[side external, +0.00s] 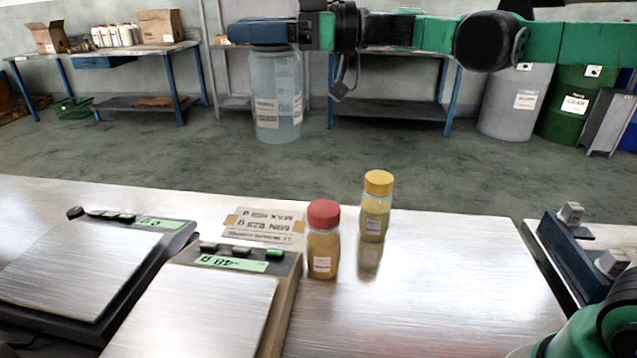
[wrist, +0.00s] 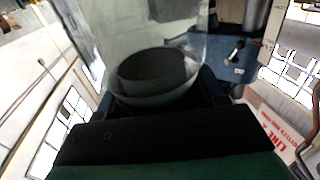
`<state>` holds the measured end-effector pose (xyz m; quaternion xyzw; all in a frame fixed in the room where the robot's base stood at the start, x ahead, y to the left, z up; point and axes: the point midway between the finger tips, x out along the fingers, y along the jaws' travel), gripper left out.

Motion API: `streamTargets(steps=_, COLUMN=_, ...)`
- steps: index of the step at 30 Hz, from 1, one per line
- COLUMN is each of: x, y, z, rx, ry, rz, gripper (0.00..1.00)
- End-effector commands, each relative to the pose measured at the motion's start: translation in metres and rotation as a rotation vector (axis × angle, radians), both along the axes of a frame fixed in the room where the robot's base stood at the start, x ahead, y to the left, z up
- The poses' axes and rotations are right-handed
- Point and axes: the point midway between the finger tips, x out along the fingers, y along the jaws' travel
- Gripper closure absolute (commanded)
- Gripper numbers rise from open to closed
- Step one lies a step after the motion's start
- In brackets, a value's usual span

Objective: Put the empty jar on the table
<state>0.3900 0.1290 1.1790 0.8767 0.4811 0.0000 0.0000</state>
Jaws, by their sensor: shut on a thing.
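My gripper (side external: 268,32) is high at the top of the side view, above the level of the table. It is shut on a clear, empty-looking jar (side external: 277,95) with a pale label, which hangs upright below it, clear of any surface. In the wrist view the clear jar (wrist: 145,30) fills the upper middle, with a dark round part at the gripper; the fingertips are largely hidden. The metal table (side external: 440,290) lies in the foreground, lower than the jar.
A red-capped jar (side external: 323,250) and a yellow-capped jar (side external: 375,212) stand on the table. Two scales (side external: 205,300) (side external: 75,265) are at left, with a label sheet (side external: 265,225) behind. A blue fixture (side external: 590,250) is at right. The table's right-centre is clear.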

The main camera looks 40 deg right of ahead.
Motion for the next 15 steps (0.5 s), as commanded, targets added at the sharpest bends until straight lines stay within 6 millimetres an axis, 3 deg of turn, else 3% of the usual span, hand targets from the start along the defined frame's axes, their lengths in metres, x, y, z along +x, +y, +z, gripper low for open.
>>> streamTargets(steps=1, x=0.006, y=-0.032, z=-0.005, rx=0.0, ry=0.0, rz=-0.033, gripper=1.0)
streamTargets(steps=5, x=0.004, y=-0.102, z=-0.017, rx=0.0, ry=0.0, rz=-0.085, gripper=1.0)
streamTargets(steps=9, x=-0.013, y=-0.173, z=-0.03, rx=0.0, ry=0.0, rz=-0.138, gripper=1.0)
streamTargets(steps=15, x=-0.051, y=-0.245, z=-0.044, rx=0.0, ry=0.0, rz=-0.193, gripper=1.0)
